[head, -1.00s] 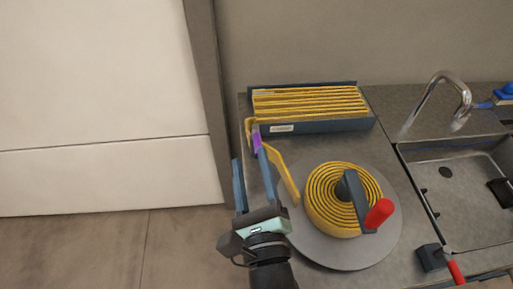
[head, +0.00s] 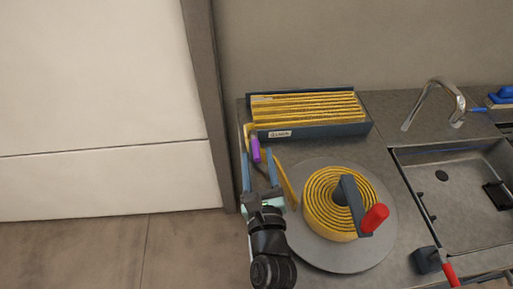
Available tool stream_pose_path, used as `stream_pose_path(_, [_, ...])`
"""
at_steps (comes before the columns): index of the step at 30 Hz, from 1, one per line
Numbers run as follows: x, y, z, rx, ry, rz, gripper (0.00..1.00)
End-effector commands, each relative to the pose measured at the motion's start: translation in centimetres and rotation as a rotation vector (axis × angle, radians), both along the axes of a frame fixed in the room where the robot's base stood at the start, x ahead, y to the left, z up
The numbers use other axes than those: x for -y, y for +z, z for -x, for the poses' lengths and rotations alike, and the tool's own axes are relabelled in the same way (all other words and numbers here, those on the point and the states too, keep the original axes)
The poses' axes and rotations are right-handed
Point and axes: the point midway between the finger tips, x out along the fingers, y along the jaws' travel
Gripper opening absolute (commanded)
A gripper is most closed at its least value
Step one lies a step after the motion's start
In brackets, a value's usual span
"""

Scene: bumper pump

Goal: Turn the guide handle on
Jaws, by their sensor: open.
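A purple handle (head: 256,149), which looks like the guide handle, stands at the left end of the yellow strip, in front of the blue rack. A yellow strip runs from the rack past it toward the coil. My gripper (head: 258,160) is open, with its two blue fingers pointing away toward the back. In the picture the purple handle shows between the fingertips, at their far end. I cannot tell whether the fingers reach around it or touch it. The gripper's body hides part of the counter edge below.
A yellow coil (head: 325,214) sits on a grey round turntable (head: 355,262), with a red-gripped crank (head: 374,217) on top, close right of my gripper. The blue rack (head: 345,129) stands behind. A sink (head: 455,190) with a tap and a red-handled lever (head: 448,272) is at right.

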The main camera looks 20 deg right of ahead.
Motion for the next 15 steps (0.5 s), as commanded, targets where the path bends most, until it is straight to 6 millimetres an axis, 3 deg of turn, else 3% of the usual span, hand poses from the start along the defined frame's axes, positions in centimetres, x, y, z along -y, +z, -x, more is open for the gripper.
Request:
stream_pose_path(6, [0.7, 0.1, -2.1, 0.001, -0.001, 0.0, 0.51])
stream_pose_path(15, [0.7, 0.0, -2.6, 0.0, 0.0, -0.001, 0.51])
